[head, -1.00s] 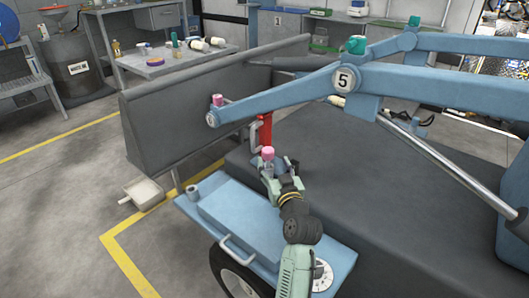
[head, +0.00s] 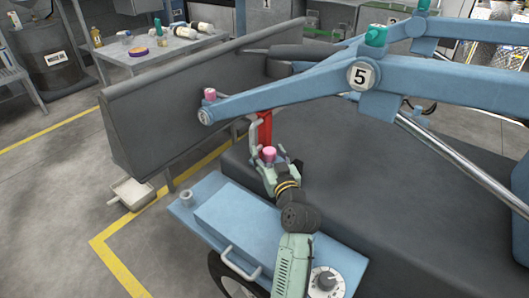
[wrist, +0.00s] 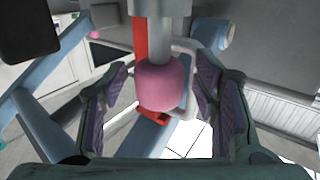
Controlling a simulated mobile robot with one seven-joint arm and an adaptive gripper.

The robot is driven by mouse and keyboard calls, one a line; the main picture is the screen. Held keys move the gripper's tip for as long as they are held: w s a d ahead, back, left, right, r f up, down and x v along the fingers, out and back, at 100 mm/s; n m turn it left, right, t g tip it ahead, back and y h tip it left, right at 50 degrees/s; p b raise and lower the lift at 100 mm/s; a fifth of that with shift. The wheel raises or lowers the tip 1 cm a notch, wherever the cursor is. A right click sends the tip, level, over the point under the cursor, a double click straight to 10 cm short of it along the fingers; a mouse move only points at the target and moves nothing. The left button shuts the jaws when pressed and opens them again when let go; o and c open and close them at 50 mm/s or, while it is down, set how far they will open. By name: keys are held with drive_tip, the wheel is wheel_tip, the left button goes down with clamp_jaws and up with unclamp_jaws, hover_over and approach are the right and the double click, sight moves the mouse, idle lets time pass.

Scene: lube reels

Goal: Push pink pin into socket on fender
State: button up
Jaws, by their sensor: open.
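A pink pin (head: 269,152) with a grey shank stands beside a red upright bracket (head: 264,130). My gripper (head: 276,166) is at this pin, with its open fingers reaching up around it. In the wrist view the pink head (wrist: 165,85) lies between the two purple-padded fingers, with a gap on each side. The blue fender (head: 240,222) lies to the lower left of my gripper. A short grey cylinder (head: 187,197), possibly the socket, stands on its left corner. I cannot see into it.
A second pink-topped pin (head: 209,94) sits at the end of the blue boom marked 5 (head: 290,86), above and left of my gripper. A large grey panel (head: 170,110) stands behind. A dial (head: 327,280) and a handle (head: 240,262) are on the fender.

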drive_tip(key=shift+s+r, duration=0.1)
drive_tip(key=shift+c, duration=0.4)
drive_tip(key=c, duration=1.2)
